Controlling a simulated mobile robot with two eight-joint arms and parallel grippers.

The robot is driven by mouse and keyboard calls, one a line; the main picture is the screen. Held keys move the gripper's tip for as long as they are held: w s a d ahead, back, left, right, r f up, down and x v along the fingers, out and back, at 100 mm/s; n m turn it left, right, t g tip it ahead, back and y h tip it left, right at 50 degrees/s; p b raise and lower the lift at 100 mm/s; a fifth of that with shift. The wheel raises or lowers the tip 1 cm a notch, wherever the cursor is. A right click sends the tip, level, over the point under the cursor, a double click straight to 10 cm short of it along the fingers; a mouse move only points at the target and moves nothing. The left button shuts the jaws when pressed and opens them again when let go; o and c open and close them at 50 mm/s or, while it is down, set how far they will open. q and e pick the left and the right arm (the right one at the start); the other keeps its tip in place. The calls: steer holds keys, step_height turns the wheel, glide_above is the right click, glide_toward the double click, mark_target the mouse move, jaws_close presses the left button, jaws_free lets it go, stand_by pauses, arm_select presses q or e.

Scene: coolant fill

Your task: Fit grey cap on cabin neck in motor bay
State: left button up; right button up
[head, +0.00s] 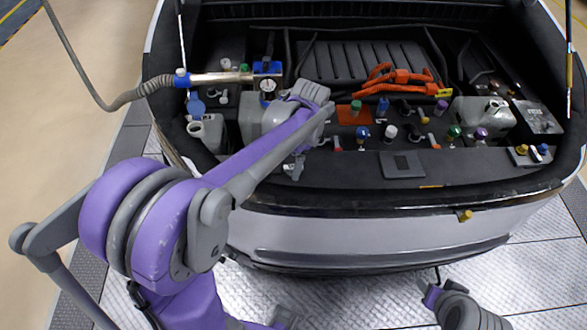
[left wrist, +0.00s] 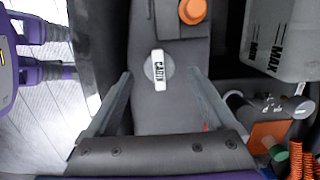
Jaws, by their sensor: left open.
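A round grey cap (left wrist: 152,68) with a white bar lettered CABIN shows in the left wrist view, on a dark grey panel. The bar stands nearly upright in the picture. Any neck beneath the cap is hidden, so I cannot tell how it sits. My left gripper (left wrist: 158,97) is open, its two fingers spread wide below and to either side of the cap, with nothing between them. In the head view my left gripper (head: 294,167) is over the front edge of the motor bay, partly covered by my arm. My right gripper (head: 437,274) is low at the bottom right, its jaws unclear.
An orange cap (left wrist: 192,11) and a translucent tank (left wrist: 284,38) marked MAX are near the grey cap. Several coloured caps, orange cables (head: 398,77) and a white tank (head: 484,115) crowd the bay. A hose nozzle (head: 220,77) lies at the left.

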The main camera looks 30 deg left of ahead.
mark_target(293, 167)
arm_select(q)
steer(key=f, duration=0.3)
steer(key=shift+s+a+f, duration=0.15)
steer(key=shift+s+a, duration=0.05)
steer(key=shift+a, duration=0.05)
jaws_close()
